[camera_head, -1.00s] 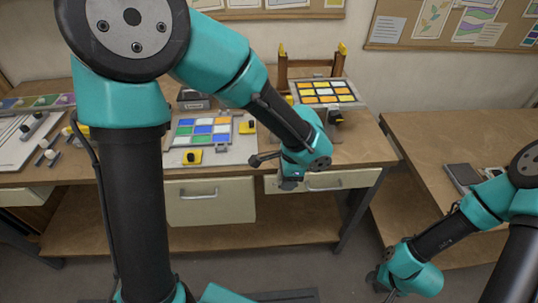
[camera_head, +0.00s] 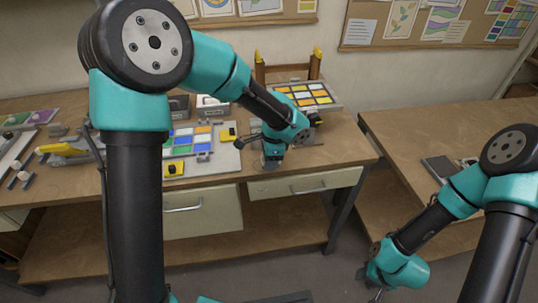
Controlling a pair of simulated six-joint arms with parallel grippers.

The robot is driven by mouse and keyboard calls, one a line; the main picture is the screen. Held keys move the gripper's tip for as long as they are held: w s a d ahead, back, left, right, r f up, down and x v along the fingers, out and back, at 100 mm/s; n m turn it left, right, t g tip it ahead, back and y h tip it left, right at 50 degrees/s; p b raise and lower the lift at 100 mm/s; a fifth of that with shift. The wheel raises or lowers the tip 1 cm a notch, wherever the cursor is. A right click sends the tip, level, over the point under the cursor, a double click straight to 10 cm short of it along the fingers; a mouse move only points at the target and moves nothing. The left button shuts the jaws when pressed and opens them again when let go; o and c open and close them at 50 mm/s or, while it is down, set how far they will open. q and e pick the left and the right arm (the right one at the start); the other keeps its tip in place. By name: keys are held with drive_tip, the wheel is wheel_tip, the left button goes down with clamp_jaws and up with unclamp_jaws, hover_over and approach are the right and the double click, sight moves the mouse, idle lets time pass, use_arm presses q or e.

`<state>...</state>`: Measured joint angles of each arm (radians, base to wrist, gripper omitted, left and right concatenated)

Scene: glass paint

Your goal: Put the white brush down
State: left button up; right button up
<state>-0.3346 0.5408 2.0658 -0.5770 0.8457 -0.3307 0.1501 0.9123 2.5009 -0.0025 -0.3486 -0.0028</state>
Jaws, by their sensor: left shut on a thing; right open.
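My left gripper (camera_head: 270,163) points down over the front right part of the workbench (camera_head: 325,150), close to its front edge. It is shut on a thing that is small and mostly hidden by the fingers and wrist. I take it to be the white brush, but its shape cannot be made out. I cannot tell whether it touches the bench top. My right gripper (camera_head: 374,284) is low at the right, in front of the bench and above the floor. It is open and empty.
A tilted panel of yellow and orange squares (camera_head: 312,95) stands behind. A second table (camera_head: 410,135) is at the right. The bench's right front corner is clear.

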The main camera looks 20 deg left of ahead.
use_arm(q)
drive_tip(key=w, duration=0.1)
drive_tip(key=w+a, duration=0.1)
drive_tip(key=w, duration=0.2)
drive_tip(key=shift+w+a+f, duration=0.15)
drive_tip(key=shift+w+f, duration=0.1)
drive_tip(key=shift+w, duration=0.15)
drive_tip(key=shift+w+a, duration=0.15)
drive_tip(key=shift+w, duration=0.25)
drive_tip(key=shift+f, duration=1.8)
drive_tip(key=shift+f, duration=0.1)
drive_tip(key=o, duration=0.9)
wheel_tip(320, 180, up, 12)
drive_tip(key=d, duration=0.1)
drive_tip(key=shift+w+d, duration=0.25)
drive_tip(key=shift+w, duration=0.1)
